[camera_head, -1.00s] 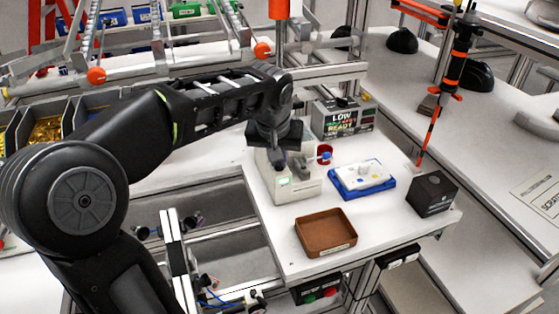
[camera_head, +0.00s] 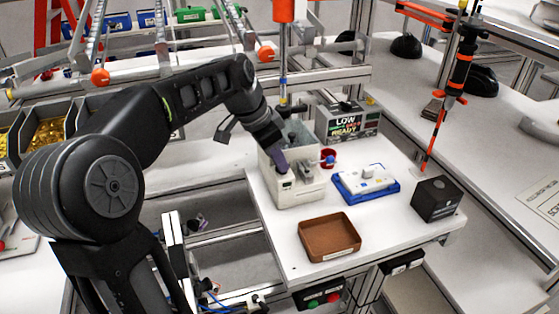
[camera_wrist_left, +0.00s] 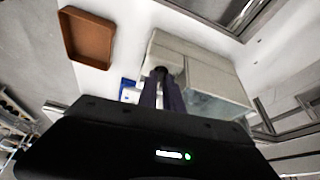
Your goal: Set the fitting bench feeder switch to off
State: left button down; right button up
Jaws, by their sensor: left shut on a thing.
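The bench feeder (camera_head: 308,192) is a pale grey box with an open top on the white fitting bench. It also shows in the left wrist view (camera_wrist_left: 205,68). My left gripper (camera_head: 284,168) reaches down to the feeder's near upper side. In the left wrist view its two dark fingers (camera_wrist_left: 161,84) are closed together against the feeder. A small dark part, seemingly the feeder switch (camera_wrist_left: 160,71), sits at the fingertips. The fingers hide most of it, so its setting cannot be read. My right gripper is not in view.
A brown tray (camera_head: 329,252) lies in front of the feeder. To its right are a blue tray (camera_head: 389,193) holding a white part and a black box (camera_head: 436,199). A red cup (camera_head: 327,154) is close beside the feeder.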

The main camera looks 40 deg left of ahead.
pick_arm(q)
jog(key=shift+a+m+h, duration=0.1)
jog(key=shift+m+h, duration=0.2)
jog(key=shift+m, duration=0.6)
jog(key=c, duration=1.5)
grip_release()
jog(key=v, duration=0.7)
jog(key=shift+r, duration=0.4)
jog(key=shift+a, duration=0.1)
